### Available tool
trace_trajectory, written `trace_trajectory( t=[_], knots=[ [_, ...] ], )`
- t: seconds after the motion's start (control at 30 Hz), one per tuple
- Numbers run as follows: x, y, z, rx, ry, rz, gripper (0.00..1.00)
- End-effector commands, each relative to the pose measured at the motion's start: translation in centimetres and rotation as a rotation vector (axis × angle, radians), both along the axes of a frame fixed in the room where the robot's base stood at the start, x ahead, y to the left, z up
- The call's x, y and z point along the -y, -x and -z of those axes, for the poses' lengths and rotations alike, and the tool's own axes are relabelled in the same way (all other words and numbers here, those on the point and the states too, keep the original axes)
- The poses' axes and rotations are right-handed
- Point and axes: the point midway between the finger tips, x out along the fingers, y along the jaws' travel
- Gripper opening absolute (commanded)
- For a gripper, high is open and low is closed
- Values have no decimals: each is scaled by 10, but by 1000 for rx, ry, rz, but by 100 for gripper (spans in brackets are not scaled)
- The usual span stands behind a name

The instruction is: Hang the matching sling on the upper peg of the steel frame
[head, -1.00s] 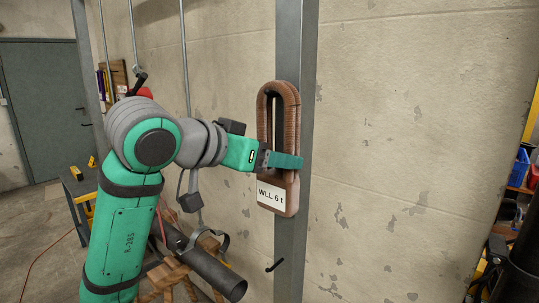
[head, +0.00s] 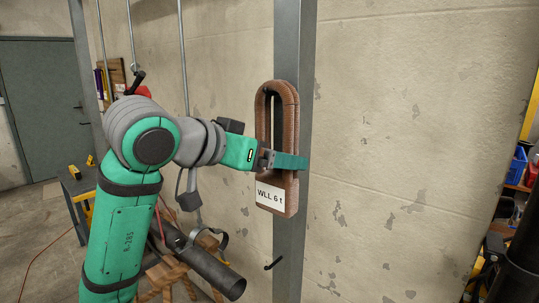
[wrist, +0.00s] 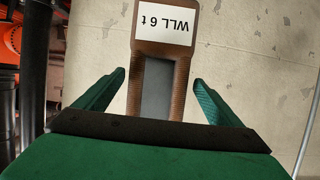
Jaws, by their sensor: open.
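The sling (head: 264,135) is a tall brown loop with a white "WLL 6 t" label. It hangs upright against the steel frame's grey post (head: 294,50). Its top is at the height of the upper peg, which I cannot make out clearly inside the loop. In the wrist view the sling (wrist: 180,85) runs between my two green fingers. My gripper (head: 302,162) is open around the sling's lower half, just above the label. The wrist view shows my gripper (wrist: 160,78) with a gap on both sides of the sling.
A lower dark peg (head: 273,264) sticks out of the post below the sling. A grey pipe (head: 210,270) lies on a wooden stand at lower left. Shelves with a blue bin (head: 519,167) stand at far right. The wall right of the post is clear.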

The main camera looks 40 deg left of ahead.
Motion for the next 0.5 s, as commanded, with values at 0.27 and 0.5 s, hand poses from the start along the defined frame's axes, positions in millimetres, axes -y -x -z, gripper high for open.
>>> trace_trajectory(
  t=[0.27, 0.5],
  knots=[
    [-3, 24, -11, 4, 0, -2, 89],
    [-6, 67, -28, 5, -2, -2, 89]
  ],
)
